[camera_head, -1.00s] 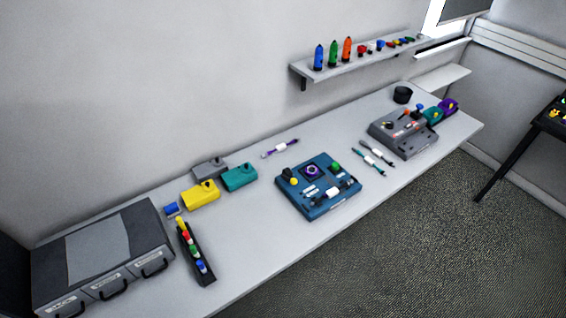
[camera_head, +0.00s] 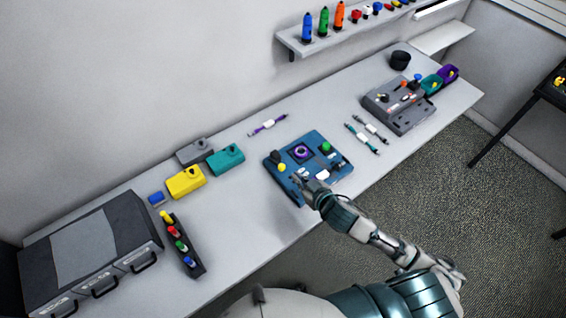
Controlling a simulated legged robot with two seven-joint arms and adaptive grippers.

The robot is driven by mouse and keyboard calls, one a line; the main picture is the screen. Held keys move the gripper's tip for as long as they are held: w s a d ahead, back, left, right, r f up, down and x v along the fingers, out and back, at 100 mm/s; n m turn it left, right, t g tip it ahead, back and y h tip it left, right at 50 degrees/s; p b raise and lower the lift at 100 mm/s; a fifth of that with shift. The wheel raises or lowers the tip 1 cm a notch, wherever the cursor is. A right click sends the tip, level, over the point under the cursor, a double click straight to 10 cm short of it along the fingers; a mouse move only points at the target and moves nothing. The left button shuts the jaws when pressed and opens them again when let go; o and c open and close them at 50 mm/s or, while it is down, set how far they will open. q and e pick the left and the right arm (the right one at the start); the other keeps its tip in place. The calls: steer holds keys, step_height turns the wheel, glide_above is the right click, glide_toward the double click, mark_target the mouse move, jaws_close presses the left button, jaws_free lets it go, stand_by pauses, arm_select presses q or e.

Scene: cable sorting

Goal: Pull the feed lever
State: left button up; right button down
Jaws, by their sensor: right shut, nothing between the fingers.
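A blue machine (camera_head: 277,172) lies on the middle of the table. It has a black part with a yellow knob (camera_head: 282,167) at its left, a purple ring (camera_head: 302,152) in the middle and a green knob (camera_head: 326,146) at the right. A grey machine (camera_head: 402,118) with small orange and blue-topped controls stands further right. I cannot tell which control is the feed lever. My right gripper (camera_head: 302,181) is shut and empty, over the front part of the blue machine, hiding part of it. Whether it touches is unclear. My left gripper is out of view.
Grey, yellow (camera_head: 186,182) and teal (camera_head: 226,159) boxes stand left of the machine. A black rack (camera_head: 197,266) of coloured pieces and a drawer unit (camera_head: 85,250) are at far left. Cables (camera_head: 362,139) lie between the machines. The table front (camera_head: 240,225) is clear.

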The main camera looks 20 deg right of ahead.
steer(key=r, duration=0.1)
steer(key=p, duration=0.1)
glide_above(276, 164)
steer(key=s, duration=0.4)
step_height(276, 164, down, 2)
steer(key=f, duration=0.1)
steer(key=shift+t+y, duration=0.3)
steer(key=f, duration=0.1)
steer(key=d+f, duration=0.2)
steer(key=f, duration=0.1)
steer(key=shift+s, duration=0.2)
steer(key=shift+a, duration=0.15)
